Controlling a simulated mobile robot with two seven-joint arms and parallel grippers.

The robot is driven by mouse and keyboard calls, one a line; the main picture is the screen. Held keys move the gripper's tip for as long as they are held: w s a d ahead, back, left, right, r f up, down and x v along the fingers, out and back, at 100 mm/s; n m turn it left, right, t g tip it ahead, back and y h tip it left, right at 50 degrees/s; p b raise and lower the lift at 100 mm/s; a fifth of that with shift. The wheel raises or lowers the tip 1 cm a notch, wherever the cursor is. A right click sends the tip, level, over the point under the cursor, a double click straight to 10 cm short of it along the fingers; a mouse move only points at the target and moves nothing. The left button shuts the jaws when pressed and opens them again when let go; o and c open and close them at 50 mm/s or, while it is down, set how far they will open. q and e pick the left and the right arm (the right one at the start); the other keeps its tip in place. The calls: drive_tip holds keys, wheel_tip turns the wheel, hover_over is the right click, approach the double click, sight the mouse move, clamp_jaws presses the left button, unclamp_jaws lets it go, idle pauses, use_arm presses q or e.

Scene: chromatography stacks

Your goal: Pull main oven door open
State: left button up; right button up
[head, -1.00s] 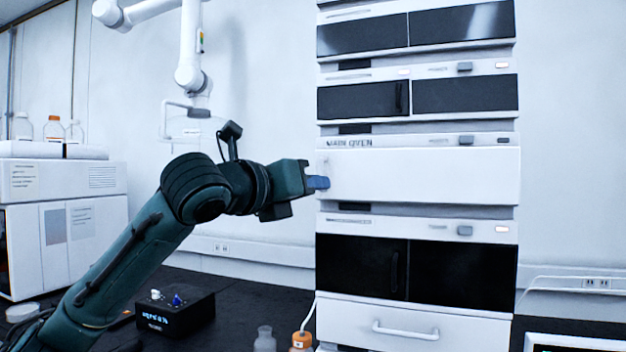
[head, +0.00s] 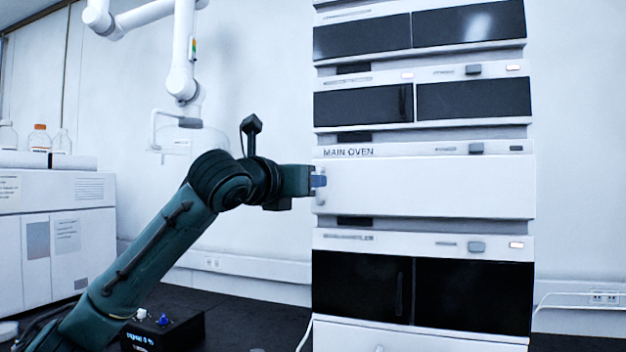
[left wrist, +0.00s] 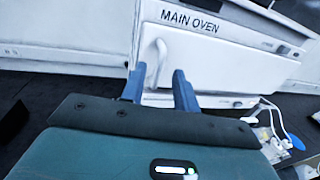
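The main oven (head: 440,150) is a white unit in the middle of a tall stack, marked "MAIN OVEN". Its plain white door (head: 430,188) looks closed. A white vertical bar handle (left wrist: 157,62) stands at the door's left edge in the left wrist view. My left gripper (head: 319,182) is at that left edge. In the left wrist view its two blue fingers (left wrist: 160,84) are apart, with the handle showing between and just beyond their tips. I cannot tell whether the fingers touch it. In the head view the fingers partly hide the handle. My right gripper is not in view.
Dark-fronted units stand above the oven, and another dark-doored unit (head: 360,285) stands below it. A small black box (head: 165,330) with knobs sits on the dark bench. A white instrument (head: 60,235) with bottles on top is at the left. A white jointed arm (head: 183,50) hangs above.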

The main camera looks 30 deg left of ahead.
use_arm(q)
drive_tip(key=shift+w, duration=1.4)
drive_tip(key=shift+c, duration=0.2)
clamp_jaws()
